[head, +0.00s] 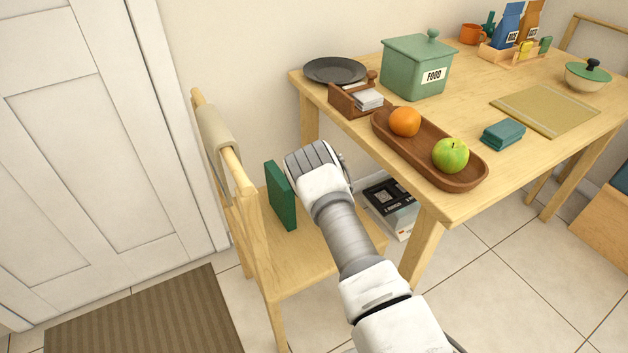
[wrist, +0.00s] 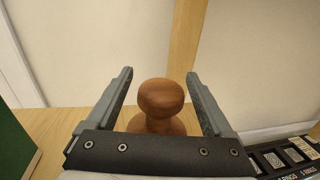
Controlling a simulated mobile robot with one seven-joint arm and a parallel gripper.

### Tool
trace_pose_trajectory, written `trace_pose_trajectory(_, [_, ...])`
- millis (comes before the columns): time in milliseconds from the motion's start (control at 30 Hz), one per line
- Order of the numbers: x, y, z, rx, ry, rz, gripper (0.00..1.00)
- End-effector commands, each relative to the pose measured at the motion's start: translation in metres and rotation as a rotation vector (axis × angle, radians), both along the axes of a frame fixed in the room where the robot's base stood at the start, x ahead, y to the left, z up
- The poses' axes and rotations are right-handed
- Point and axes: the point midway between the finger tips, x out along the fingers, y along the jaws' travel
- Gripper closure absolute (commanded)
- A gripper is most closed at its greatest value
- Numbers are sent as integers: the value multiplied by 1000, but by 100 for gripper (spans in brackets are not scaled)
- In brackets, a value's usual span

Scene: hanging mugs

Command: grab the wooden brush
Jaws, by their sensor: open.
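A brown wooden knob (wrist: 160,97) on a wider round base, which looks like the wooden brush's handle, stands upright on the chair seat in the wrist view. My gripper (wrist: 159,75) is open, with one finger on each side of the knob and a gap visible on both sides. The brush's lower part is hidden behind the gripper's palm. In the head view my gripper (head: 314,166) is over the chair seat (head: 315,262), and it hides the brush and its own fingertips.
A green book (head: 281,195) stands on the seat left of my gripper. The chair back with a cloth (head: 217,142) rises further left. The table (head: 440,205), with a wooden tray (head: 415,155) of fruit, is close on the right. Boxes (head: 390,205) lie beneath it.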

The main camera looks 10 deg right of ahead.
Motion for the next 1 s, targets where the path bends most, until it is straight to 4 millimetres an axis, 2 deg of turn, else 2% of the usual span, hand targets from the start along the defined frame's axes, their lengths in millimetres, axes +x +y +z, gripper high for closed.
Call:
trace_pose_trajectory(33, [0, 0, 0, 0, 0, 0, 18])
trace_pose_trajectory(67, [0, 0, 0, 0, 0, 0, 23])
trace_pose_trajectory(400, [0, 0, 0, 0, 0, 0, 84])
trace_pose_trajectory(500, [0, 0, 0, 0, 0, 0, 100])
trace_pose_trajectory(767, [0, 0, 2, 0, -1, 0, 100])
trace_pose_trajectory(867, [1, 0, 12, 0, -2, 1, 100])
trace_pose_trajectory(1000, [1, 1, 39, -1, -2, 2, 100])
